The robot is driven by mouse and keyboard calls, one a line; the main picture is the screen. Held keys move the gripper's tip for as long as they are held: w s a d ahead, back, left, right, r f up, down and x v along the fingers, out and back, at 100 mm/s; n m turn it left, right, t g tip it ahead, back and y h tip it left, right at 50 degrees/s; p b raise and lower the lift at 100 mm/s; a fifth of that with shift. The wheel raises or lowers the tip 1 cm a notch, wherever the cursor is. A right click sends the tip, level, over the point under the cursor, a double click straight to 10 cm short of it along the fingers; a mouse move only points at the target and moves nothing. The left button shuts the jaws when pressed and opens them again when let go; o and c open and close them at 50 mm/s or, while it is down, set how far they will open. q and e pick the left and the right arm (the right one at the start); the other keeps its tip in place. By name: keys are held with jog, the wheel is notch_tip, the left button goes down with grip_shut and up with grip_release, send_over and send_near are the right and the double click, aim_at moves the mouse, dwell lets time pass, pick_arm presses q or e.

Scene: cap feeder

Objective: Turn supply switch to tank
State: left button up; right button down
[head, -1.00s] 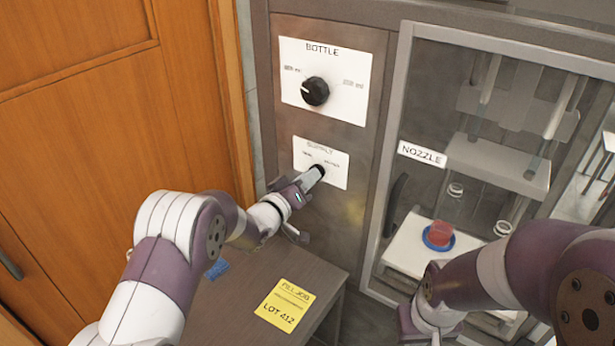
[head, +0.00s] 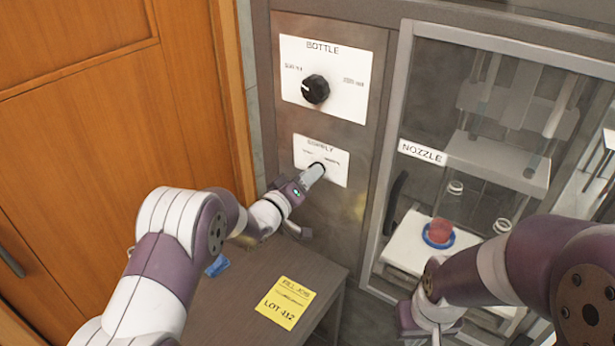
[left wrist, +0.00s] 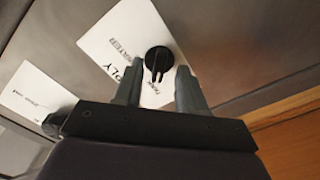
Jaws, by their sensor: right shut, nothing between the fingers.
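The supply switch is a small black knob (head: 317,168) on a white plate marked SUPPLY (head: 338,165). My right gripper (head: 428,318) is low right, shut and empty, partly hidden.
A larger BOTTLE knob (head: 316,89) sits on a plate above. To the right is a glazed cabinet marked NOZZLE (head: 422,152), with bottles and a red-filled vessel (head: 439,231) on a blue base. A small table (head: 240,300) with a yellow note (head: 286,302) stands below.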

pick_arm(q)
jog(key=b+v, duration=0.1)
jog(key=v, duration=1.1)
jog(key=shift+s+a, duration=0.2)
jog(key=shift+s, duration=0.1)
